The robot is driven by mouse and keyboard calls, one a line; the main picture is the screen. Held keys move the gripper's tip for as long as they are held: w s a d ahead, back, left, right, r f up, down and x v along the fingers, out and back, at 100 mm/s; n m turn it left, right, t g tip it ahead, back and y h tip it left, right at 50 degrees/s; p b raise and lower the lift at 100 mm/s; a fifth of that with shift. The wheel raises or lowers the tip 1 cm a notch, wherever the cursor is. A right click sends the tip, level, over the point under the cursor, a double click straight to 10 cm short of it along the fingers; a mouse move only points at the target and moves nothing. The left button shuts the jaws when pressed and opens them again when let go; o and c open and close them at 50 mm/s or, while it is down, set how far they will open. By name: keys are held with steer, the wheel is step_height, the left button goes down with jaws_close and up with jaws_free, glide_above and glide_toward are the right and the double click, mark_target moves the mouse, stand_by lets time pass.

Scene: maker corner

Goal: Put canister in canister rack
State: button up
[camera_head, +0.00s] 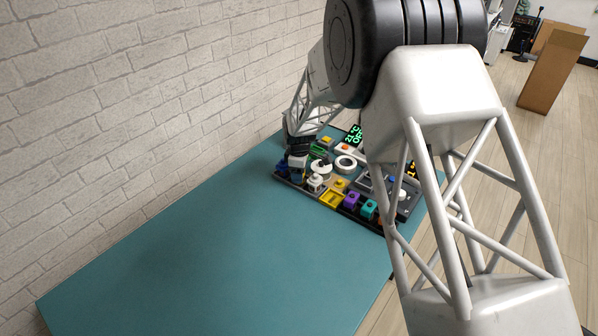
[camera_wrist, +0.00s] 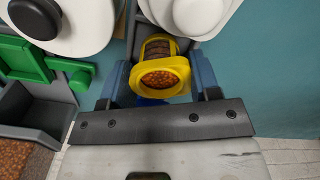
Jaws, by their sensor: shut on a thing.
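The canister (camera_wrist: 160,74) is yellow with a wide rim and brown granules inside, seen in the wrist view. My gripper (camera_wrist: 160,86) is shut on it, with one blue-grey finger on each side. Grey walls show just beyond the canister, between two white rounded parts; I cannot tell whether it sits inside them or above them. In the head view my gripper (camera_head: 298,162) is low over the back left part of the crowded board, and the canister cannot be made out there. I cannot identify the canister rack with certainty in either view.
The dark board (camera_head: 350,214) carries several small coloured blocks and a white ring (camera_head: 345,163). The teal table (camera_head: 215,255) is clear toward the front left.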

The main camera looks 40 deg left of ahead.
steer(key=shift+f, duration=0.15)
steer(key=o, duration=1)
steer(key=shift+r, duration=3.45)
